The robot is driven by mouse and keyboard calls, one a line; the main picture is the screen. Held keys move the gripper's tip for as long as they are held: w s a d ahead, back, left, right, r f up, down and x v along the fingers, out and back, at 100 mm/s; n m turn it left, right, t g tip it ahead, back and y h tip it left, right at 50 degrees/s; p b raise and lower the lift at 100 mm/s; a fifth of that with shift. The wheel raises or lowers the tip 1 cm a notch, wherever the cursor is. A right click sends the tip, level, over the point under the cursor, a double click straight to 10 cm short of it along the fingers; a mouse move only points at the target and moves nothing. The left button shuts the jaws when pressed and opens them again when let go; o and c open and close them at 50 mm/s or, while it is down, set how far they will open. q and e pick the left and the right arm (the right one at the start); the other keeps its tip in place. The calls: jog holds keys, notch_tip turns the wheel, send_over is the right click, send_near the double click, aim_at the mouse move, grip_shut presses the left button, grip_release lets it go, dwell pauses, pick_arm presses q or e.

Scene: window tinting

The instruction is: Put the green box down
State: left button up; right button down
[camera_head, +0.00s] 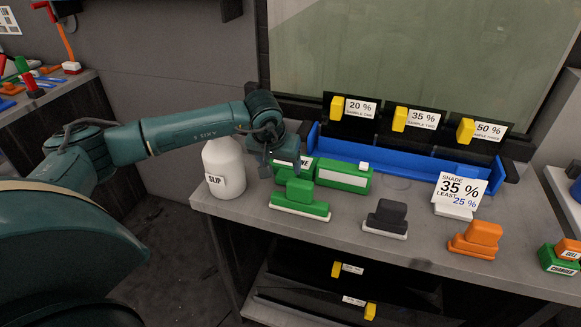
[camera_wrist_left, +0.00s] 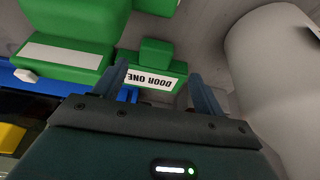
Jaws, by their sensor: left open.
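A small green box with a white DOOR ONE label (camera_head: 290,174) sits on the grey bench, beside a longer green box with a blank white strip (camera_head: 344,177). In the left wrist view the labelled box (camera_wrist_left: 153,52) shows between and just beyond the fingertips. My left gripper (camera_head: 268,166) is open, low over the bench at the left end of the labelled box. It also shows in the left wrist view (camera_wrist_left: 159,72), with a finger on either side of the label. I cannot tell whether a finger touches the box. My right gripper is not in view.
A white SLIP bottle (camera_head: 224,167) stands close left of the gripper. A green block tool (camera_head: 300,199) lies in front, with a dark one (camera_head: 385,219) and an orange one (camera_head: 475,240) farther right. A blue rack (camera_head: 400,165) with tint samples stands behind.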

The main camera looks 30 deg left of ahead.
aim_at(285, 175)
pick_arm(q)
jog(key=shift+d+p+x, duration=0.2)
jog(key=shift+p+x, duration=0.1)
jog(key=shift+x, duration=1.25)
jog(key=shift+d+p+x, duration=0.15)
jog(key=shift+p+x, duration=0.15)
jog(key=shift+x, duration=1.3)
jog(key=shift+r, duration=0.1)
jog(key=c, duration=1.2)
